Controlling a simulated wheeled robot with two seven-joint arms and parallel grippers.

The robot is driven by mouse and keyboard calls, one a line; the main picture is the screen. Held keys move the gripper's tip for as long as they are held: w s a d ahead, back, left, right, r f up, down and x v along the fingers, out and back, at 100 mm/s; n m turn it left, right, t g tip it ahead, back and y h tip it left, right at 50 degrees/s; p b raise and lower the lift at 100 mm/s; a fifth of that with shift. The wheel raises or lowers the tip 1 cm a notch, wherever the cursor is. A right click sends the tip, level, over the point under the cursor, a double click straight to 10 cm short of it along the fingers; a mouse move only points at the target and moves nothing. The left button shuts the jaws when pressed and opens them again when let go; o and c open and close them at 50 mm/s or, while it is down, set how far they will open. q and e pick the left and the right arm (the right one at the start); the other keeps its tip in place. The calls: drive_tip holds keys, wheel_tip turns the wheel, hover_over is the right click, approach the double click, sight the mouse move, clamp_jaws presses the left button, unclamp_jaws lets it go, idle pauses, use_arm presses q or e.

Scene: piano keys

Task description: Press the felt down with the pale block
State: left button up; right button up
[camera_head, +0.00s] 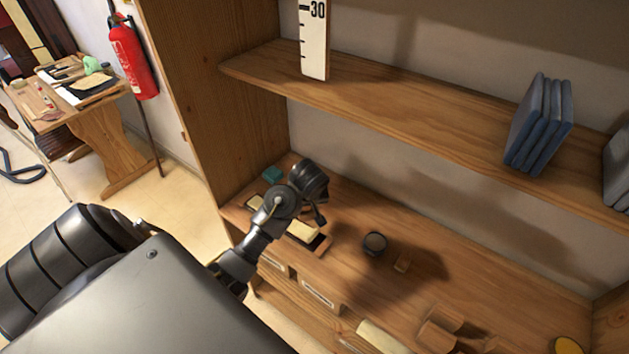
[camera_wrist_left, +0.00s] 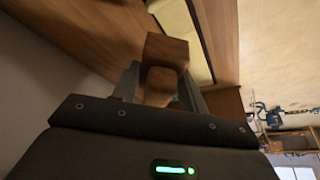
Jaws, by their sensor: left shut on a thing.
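My left gripper (camera_head: 319,216) reaches down over a wooden board (camera_head: 322,249) on the lower shelf. In the left wrist view the gripper (camera_wrist_left: 160,88) is shut on a wooden block (camera_wrist_left: 166,50), which looks brown in the shade. Its jaws and the block are too small to make out in the head view. Cream pieces (camera_head: 302,230) with dark edges lie on the board, partly behind my arm. A cream strip (camera_wrist_left: 182,35) lies just beyond the block in the wrist view. I cannot tell which piece is the felt, or whether the block touches it. My right gripper is not in view.
A teal block (camera_head: 272,174) lies at the back left. Several wooden pieces (camera_head: 440,328) are at the front. The upper shelf (camera_head: 400,112) overhangs the rear.

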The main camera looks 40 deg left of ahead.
use_arm(q)
drive_tip(key=shift+s+r, duration=0.2)
drive_tip(key=shift+s, duration=0.9)
drive_tip(key=shift+f, duration=0.85)
drive_tip(key=f, duration=0.1)
drive_tip(key=w+f, duration=0.1)
drive_tip(key=shift+w+f, duration=0.25)
drive_tip(key=shift+f, duration=0.05)
drive_tip(key=shift+s+a+f, duration=0.1)
drive_tip(key=shift+s+f, duration=0.05)
drive_tip(key=shift+f, duration=0.4)
drive_tip(key=shift+s+f, duration=0.1)
drive_tip(key=shift+s, duration=0.05)
drive_tip(key=shift+f, duration=0.3)
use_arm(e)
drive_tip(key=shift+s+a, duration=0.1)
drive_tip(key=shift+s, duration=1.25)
use_arm(q)
drive_tip(key=shift+f, duration=0.45)
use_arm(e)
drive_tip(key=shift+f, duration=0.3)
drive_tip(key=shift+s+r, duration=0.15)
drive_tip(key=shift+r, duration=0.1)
